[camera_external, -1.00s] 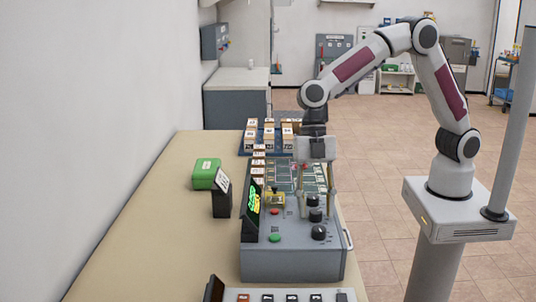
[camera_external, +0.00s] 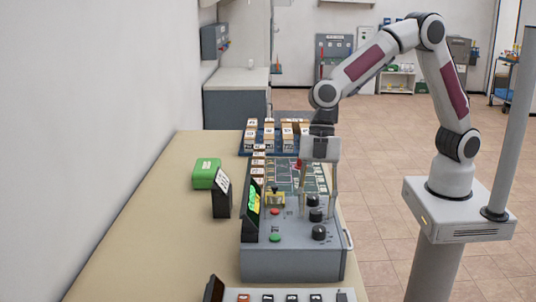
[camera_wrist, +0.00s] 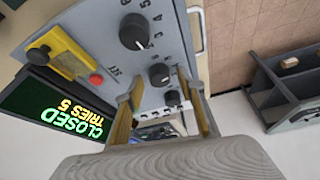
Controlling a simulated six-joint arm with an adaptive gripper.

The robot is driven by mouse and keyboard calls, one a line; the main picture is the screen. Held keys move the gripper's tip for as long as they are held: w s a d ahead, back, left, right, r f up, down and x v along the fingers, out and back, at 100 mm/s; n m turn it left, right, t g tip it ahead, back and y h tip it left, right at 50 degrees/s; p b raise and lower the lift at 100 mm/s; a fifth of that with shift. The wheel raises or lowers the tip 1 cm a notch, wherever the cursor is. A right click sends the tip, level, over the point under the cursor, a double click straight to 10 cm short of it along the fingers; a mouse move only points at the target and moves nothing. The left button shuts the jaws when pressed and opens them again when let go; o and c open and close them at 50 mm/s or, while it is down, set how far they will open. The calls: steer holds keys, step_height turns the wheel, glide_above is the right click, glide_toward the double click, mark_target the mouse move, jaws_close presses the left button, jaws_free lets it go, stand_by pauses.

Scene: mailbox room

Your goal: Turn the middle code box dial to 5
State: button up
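The grey code box (camera_external: 290,264) stands on the table with three black dials in a row. The middle dial (camera_external: 315,214) lies between the far dial (camera_external: 312,200) and the near dial (camera_external: 319,232). My gripper (camera_external: 318,217) points down over the row, its fingers apart, one to each side of it. In the wrist view the middle dial (camera_wrist: 160,75) shows between the fingertips (camera_wrist: 160,80); contact is not visible. Digits ring the largest dial (camera_wrist: 133,32). The middle dial's setting is too small to read.
The box also has a yellow switch (camera_external: 276,199), a red button (camera_external: 275,211) and a green button (camera_external: 275,238). A small dark sign (camera_external: 222,198) and a green box (camera_external: 206,173) stand to the left.

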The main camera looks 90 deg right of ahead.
steer(key=shift+s+m+t, duration=0.1)
steer(key=shift+m+t, duration=0.5)
steer(key=shift+m, duration=1.1)
steer(key=shift+h, duration=0.3)
steer(key=shift+s+a+m+t+h, duration=0.1)
steer(key=shift+m+t+h, duration=0.2)
steer(key=shift+m, duration=0.85)
steer(key=shift+a+m+t+h, duration=0.15)
steer(key=shift+m+t, duration=0.25)
steer(key=shift+m, duration=0.75)
steer(key=shift+m+t+h, duration=0.4)
steer(key=shift+m+h, duration=0.25)
steer(key=shift+m, duration=1.35)
steer(key=shift+m+h, duration=0.8)
steer(key=shift+m, duration=1.1)
steer(key=v, duration=0.8)
steer(key=s+d+r+n+g, duration=0.1)
steer(key=s+d+r+n, duration=0.1)
steer(key=s+d, duration=1.6)
steer(key=shift+d+n+y, duration=0.3)
steer(key=shift+d+n, duration=0.3)
steer(key=shift+d, duration=0.65)
